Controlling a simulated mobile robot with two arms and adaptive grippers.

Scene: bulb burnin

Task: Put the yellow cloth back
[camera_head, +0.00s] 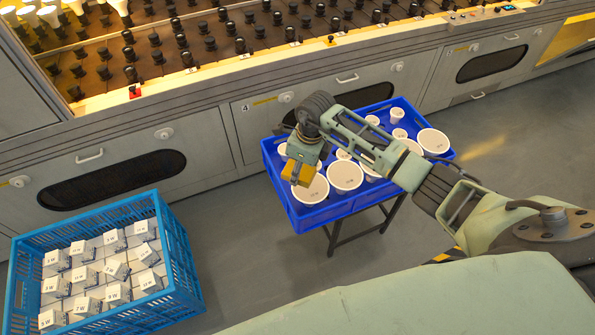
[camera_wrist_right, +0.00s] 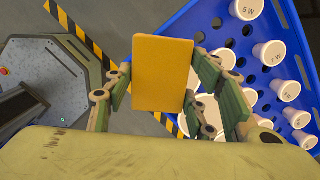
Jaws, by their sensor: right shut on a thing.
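The yellow cloth (camera_wrist_right: 162,73) is a folded, flat rectangular pad between the fingers of my right gripper (camera_wrist_right: 172,100) in the right wrist view. In the head view the right gripper (camera_head: 303,170) is shut on the cloth (camera_head: 296,172), over the left front part of the blue tray (camera_head: 296,222). The left gripper is not in view.
A blue crate (camera_head: 186,262) with white boxes stands at lower left. Behind runs a grey bench (camera_head: 205,140) with rows of black sockets. Grey floor (camera_head: 235,255) lies clear between crate and tray.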

